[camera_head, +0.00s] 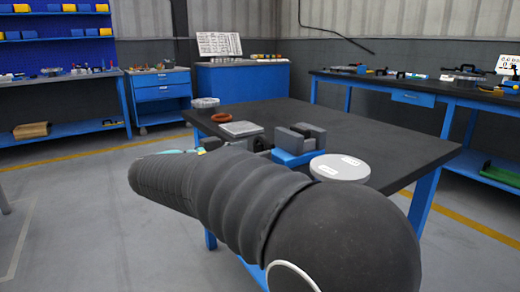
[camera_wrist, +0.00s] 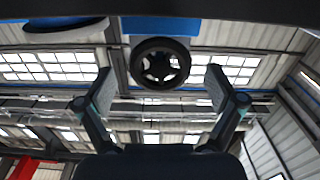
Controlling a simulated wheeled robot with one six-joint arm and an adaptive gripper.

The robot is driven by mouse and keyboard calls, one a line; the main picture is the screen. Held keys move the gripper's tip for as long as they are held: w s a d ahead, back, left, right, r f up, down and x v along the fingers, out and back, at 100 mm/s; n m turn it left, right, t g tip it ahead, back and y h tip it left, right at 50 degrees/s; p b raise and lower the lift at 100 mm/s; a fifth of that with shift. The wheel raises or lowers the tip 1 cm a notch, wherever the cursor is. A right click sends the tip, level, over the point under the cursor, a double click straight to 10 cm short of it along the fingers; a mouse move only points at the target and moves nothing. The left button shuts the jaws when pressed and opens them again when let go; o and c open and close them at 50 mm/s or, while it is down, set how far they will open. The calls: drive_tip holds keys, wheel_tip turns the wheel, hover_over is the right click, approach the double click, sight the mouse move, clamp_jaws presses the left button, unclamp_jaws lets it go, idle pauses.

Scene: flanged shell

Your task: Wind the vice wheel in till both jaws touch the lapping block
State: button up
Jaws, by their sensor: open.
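The vice has a blue body (camera_head: 297,157) and grey jaws (camera_head: 290,141) on the dark table; a gap shows between its jaws. I cannot make out the lapping block for certain. In the wrist view the black vice wheel (camera_wrist: 160,63) with spokes faces me, in front of the vice's blue body (camera_wrist: 160,26). My gripper (camera_wrist: 158,90) is open. Its two fingers stand left and right of the wheel in the picture, with visible gaps on both sides.
The dark table (camera_head: 390,140) also bears a round grey plate (camera_head: 340,168) with white labels right of the vice, a square grey slab (camera_head: 241,129) and an orange ring (camera_head: 221,117) to its left. Blue workbenches (camera_head: 430,90) stand along the walls. Open floor lies left of the table.

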drive_tip(key=shift+x, duration=1.05)
drive_tip(key=c, duration=1.1)
drive_tip(key=shift+n, duration=0.7)
drive_tip(key=shift+c, duration=0.2)
drive_tip(key=o, duration=1.1)
drive_tip(key=shift+o, duration=0.2)
drive_tip(key=v, duration=1.2)
